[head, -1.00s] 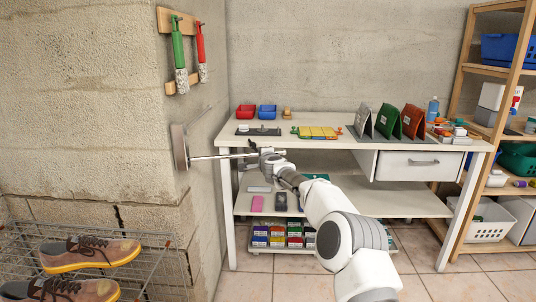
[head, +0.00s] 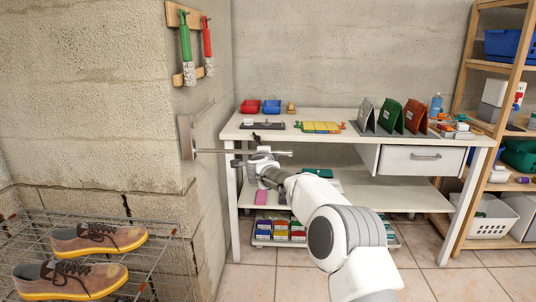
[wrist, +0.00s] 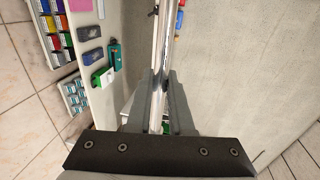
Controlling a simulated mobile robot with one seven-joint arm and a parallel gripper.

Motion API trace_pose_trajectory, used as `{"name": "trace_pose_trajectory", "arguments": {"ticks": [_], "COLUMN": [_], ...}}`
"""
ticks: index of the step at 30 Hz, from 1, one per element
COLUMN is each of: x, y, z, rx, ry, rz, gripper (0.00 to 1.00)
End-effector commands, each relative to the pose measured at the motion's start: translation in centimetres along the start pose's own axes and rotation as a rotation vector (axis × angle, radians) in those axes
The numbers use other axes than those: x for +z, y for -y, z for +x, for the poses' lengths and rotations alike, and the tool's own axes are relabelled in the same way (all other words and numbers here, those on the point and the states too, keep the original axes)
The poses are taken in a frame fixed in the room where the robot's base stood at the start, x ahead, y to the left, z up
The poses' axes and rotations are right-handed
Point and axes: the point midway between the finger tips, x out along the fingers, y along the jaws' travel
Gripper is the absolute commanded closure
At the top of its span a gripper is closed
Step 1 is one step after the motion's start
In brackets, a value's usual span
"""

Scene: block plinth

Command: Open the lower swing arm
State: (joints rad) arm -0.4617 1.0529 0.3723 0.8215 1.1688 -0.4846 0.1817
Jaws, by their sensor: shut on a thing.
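A metal wall bracket (head: 187,138) is fixed near the corner of the block wall. The lower swing arm (head: 222,151), a thin metal rod, reaches right from it, out in front of the table. The upper swing arm (head: 205,108) is a shorter-looking rod angled back along the wall. My gripper (head: 262,153) is shut on the lower swing arm, toward its free end. In the wrist view the lower swing arm (wrist: 163,45) runs between the two fingers of my gripper (wrist: 160,78). The fingers hide part of the rod.
A white table (head: 345,143) with a lower shelf stands behind the arm, carrying bins, trays and card holders. A wire rack (head: 150,262) with shoes is at the lower left. Two brushes hang on a wooden wall rack (head: 187,15). A wooden shelf unit (head: 465,90) stands right.

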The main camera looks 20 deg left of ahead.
Motion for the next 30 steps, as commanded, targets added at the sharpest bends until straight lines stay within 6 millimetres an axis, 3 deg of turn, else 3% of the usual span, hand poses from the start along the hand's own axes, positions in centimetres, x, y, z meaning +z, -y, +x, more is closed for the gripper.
{"name": "trace_pose_trajectory", "arguments": {"ticks": [20, 21, 22, 30], "x": [0.20, 0.20, 0.19, 0.12], "y": [-0.15, -0.14, -0.14, -0.12], "z": [-0.60, -0.60, -0.60, -0.58], "rx": [0.001, 0.001, 0.001, 0.000], "ry": [-0.027, -0.027, -0.027, -0.028], "rz": [0.007, 0.007, 0.007, 0.007], "gripper": [1.00, 0.75, 0.70, 0.68]}}
